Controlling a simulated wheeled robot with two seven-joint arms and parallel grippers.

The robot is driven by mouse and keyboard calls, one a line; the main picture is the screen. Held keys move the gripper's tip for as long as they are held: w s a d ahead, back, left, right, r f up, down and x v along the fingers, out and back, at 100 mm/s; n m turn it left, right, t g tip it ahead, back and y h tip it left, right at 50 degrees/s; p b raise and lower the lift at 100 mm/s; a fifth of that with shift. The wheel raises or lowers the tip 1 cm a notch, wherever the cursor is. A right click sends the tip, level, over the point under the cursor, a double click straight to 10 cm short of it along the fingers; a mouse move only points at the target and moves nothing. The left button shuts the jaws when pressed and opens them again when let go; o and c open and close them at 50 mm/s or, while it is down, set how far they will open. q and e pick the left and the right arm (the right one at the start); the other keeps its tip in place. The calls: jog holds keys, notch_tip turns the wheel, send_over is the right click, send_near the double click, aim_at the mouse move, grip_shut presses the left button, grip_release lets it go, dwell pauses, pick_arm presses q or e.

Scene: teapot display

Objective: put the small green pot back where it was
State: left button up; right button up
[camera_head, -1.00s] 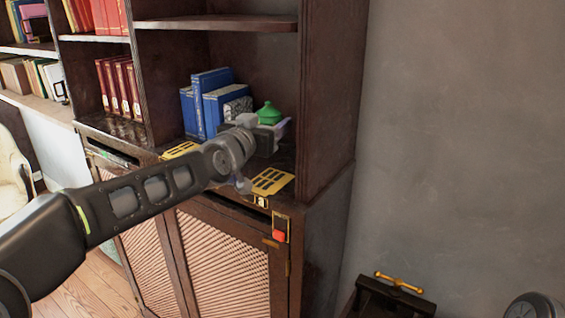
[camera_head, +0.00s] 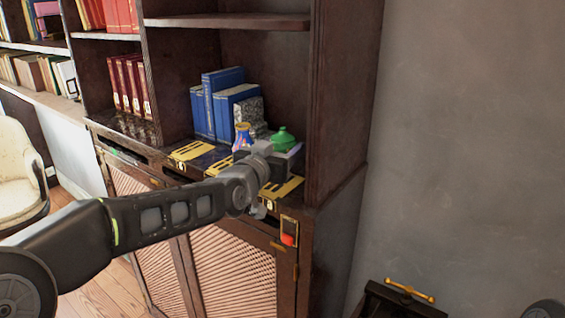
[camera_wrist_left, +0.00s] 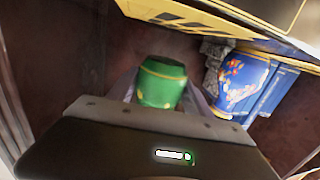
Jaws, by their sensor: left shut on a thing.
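The small green pot (camera_head: 284,141) has a domed lid with a knob. It stands upright at my left gripper (camera_head: 283,151), near the right side of the open cabinet shelf (camera_head: 215,152). My left gripper is shut on the pot. I cannot tell whether the pot touches the shelf. My right gripper is not in view.
A small blue, yellow and pink vase (camera_head: 242,137) stands just left of the pot. A grey patterned block (camera_head: 249,113) and blue books (camera_head: 233,104) are behind. Yellow slotted plates (camera_head: 283,187) lie along the shelf's front edge. The cabinet's side wall (camera_head: 335,110) is close right.

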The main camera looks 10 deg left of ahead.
pick_arm(q)
notch_tip(320, 180, down, 3)
jog(key=shift+r+p, duration=0.1)
jog(key=shift+p, duration=0.3)
jog(key=shift+f, duration=0.3)
jog(key=shift+f, duration=0.2)
jog(key=o, duration=1.3)
jog(key=shift+f+b, duration=0.1)
jog(key=shift+b, duration=0.2)
jog(key=o, duration=0.4)
jog(key=shift+o, duration=0.2)
